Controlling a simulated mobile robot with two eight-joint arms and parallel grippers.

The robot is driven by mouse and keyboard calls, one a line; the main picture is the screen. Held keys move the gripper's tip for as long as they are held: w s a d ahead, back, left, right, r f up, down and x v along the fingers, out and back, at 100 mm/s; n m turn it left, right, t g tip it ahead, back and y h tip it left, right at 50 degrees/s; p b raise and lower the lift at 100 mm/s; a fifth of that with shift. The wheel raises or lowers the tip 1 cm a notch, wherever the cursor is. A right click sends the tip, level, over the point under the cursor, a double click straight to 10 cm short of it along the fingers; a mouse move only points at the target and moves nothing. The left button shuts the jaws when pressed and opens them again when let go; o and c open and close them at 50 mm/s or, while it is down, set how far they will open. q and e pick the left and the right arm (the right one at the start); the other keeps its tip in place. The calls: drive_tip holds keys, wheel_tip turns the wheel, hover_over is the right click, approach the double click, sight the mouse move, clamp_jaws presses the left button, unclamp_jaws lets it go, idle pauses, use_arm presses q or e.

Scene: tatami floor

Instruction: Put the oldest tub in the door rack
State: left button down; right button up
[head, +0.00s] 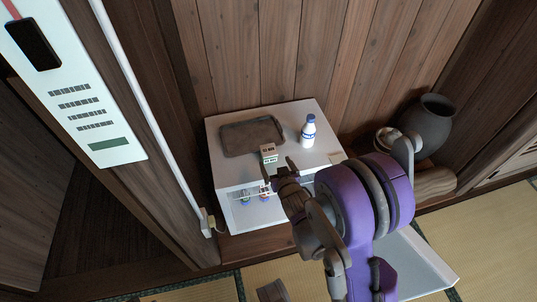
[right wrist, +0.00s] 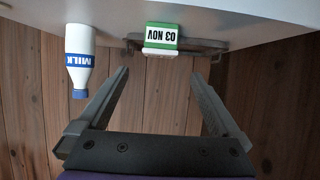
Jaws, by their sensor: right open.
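A small white and green block (head: 268,153) with a date label stands on top of the white fridge (head: 223,165). In the right wrist view the block (right wrist: 161,38) appears upside down, and its label seems to read 03 NOV. Small tubs (head: 246,197) with coloured parts stand inside the fridge's open front; their dates are too small to read. My right gripper (head: 279,173) is open and empty at the fridge's top front edge, close to the block but apart from it. The fridge door (head: 425,268) seems to stand open at lower right; its rack cannot be made out. My left gripper is out of view.
A milk bottle (head: 308,131) and a dark flat tray (head: 252,136) are on the fridge top; the bottle also shows in the wrist view (right wrist: 79,50). A dark pot (head: 428,122) stands at right. A wooden post and wall close in the left and back.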

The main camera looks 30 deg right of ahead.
sight(269, 152)
drive_tip(key=x, duration=0.6)
drive_tip(key=shift+w+d+f+b, duration=0.1)
drive_tip(key=shift+d+f+b, duration=0.05)
drive_tip(key=shift+f+b, duration=0.15)
drive_tip(key=x, duration=0.2)
drive_tip(key=b+x, duration=0.1)
drive_tip(key=x, duration=0.2)
drive_tip(key=shift+f, duration=0.25)
drive_tip(key=shift+c, duration=0.3)
